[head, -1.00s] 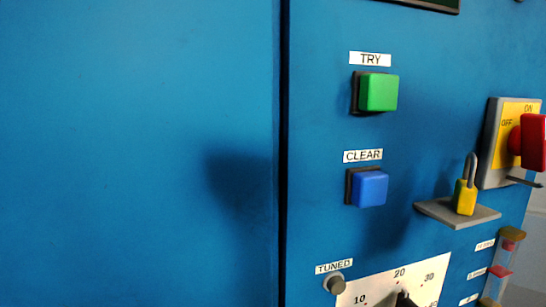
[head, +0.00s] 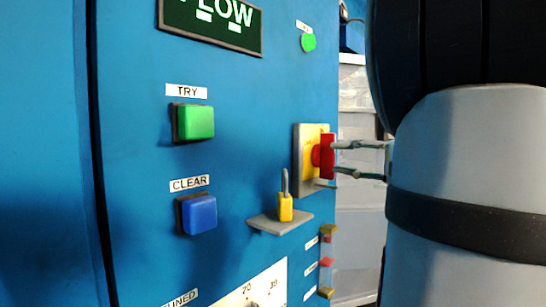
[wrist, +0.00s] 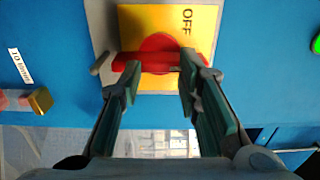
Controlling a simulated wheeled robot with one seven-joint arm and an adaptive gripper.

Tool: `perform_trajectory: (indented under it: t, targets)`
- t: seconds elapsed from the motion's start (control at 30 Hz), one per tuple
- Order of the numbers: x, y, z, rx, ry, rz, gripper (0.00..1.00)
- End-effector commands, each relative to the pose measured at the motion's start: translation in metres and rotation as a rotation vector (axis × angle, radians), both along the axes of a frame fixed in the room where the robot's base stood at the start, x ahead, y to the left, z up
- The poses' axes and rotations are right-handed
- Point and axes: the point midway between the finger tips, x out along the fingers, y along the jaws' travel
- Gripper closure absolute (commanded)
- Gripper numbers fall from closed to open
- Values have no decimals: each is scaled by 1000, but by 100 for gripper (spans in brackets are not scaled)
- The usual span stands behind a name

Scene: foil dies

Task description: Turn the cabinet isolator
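The isolator's red handle (head: 327,157) stands upright on a yellow plate (head: 311,137) with a grey surround, at the cabinet's right side in the head view. The ON mark is not readable now.
A yellow padlock (head: 285,207) stands on a small grey shelf (head: 280,224) below left of the isolator. A green TRY button (head: 196,122), a blue CLEAR button (head: 199,214) and a FLOW sign (head: 210,22) are on the panel. A small fuse-like column (head: 327,262) is below.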

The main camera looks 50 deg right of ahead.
Motion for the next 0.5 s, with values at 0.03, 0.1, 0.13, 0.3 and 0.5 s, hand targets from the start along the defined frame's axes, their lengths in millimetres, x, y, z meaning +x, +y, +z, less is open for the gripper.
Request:
perform_trajectory:
  t: [0.03,0.1,0.13,0.3,0.5]
  targets:
    - [10,2,0,0,1,3,69]
    - [21,3,0,0,0,6,69]
    - [25,3,0,0,0,6,69]
    - [40,4,1,-1,-2,7,69]
    - [43,5,-1,1,0,7,69]
